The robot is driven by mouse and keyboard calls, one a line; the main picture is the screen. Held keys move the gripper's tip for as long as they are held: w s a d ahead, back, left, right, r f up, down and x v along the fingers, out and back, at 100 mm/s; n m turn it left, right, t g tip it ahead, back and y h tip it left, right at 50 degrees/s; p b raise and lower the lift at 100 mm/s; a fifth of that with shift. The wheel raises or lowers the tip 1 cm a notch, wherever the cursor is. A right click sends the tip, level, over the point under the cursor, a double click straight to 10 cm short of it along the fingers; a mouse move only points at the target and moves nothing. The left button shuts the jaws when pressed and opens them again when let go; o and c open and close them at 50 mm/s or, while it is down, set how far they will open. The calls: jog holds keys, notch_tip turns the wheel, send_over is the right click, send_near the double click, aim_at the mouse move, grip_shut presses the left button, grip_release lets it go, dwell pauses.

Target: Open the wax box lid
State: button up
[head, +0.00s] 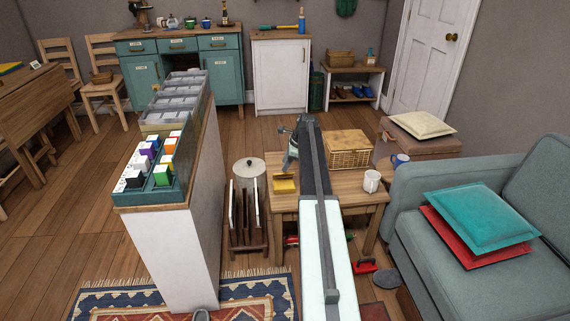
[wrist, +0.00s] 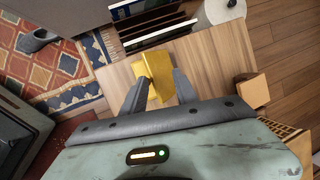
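A small yellow box (head: 284,186), which I take for the wax box, sits on the near left part of the low wooden table (head: 335,197). In the wrist view the yellow box (wrist: 153,66) lies just beyond and partly between my fingertips. My gripper (wrist: 160,76) is open, with one finger toward each side of the box. In the head view my gripper (head: 289,163) hangs just behind and above the box. I cannot tell whether the fingers touch it, or how its lid stands.
A wicker basket (head: 348,149) stands at the table's back right, and a white mug (head: 371,181) near its right edge. A tall white cabinet (head: 175,245) stands further left.

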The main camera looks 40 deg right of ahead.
jog(key=shift+r, duration=0.15)
jog(key=a+p+v, duration=0.1)
jog(key=p+v, duration=0.6)
jog(key=shift+d+r, duration=0.35)
jog(key=shift+d, duration=0.2)
jog(key=shift+s+f, duration=0.1)
jog(key=shift+s, duration=0.05)
